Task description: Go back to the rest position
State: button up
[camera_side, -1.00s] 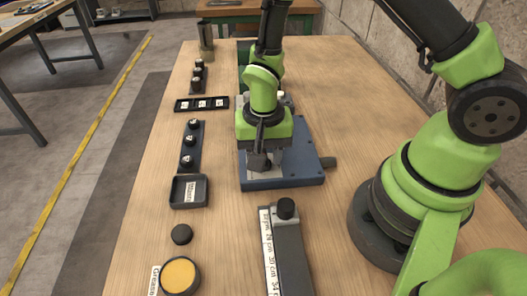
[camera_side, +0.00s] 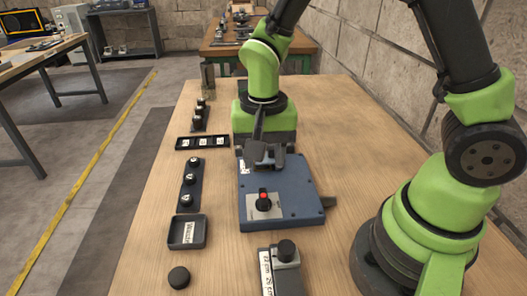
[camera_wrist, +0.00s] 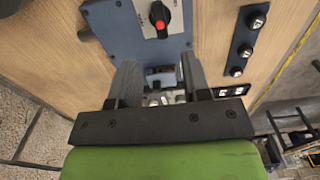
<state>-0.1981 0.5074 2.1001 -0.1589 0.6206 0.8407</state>
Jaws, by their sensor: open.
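My gripper (camera_side: 264,160) is open and empty, over the far end of a blue box (camera_side: 300,195) on the wooden table. In the wrist view its two dark fingers (camera_wrist: 160,78) are spread apart. A red-topped black knob (camera_side: 264,197) stands on a light plate on the box, nearer the side camera than my gripper and apart from it. The knob also shows at the top of the wrist view (camera_wrist: 159,14). The exact height of the fingers above the box is hard to tell.
Left of the box are a strip of black knobs (camera_side: 189,181), a labelled black tray (camera_side: 187,243), a segmented holder (camera_side: 203,142) and a black puck (camera_side: 178,277). A grey fixture (camera_side: 284,270) stands in front. The table right of the box is largely clear.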

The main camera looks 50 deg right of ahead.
jog(key=shift+r, duration=0.2)
jog(key=s+d+r+n+t+y, duration=0.1)
jog(key=s+r+n+t, duration=0.1)
jog(key=s+r, duration=0.4)
jog(key=s+d+r+n+t+y, duration=0.1)
jog(key=s+r+n+t, duration=0.2)
jog(key=r, duration=0.8)
jog(key=s+t, duration=0.2)
jog(key=s, duration=0.1)
jog(key=shift+d, duration=0.3)
jog(key=shift+r, duration=0.1)
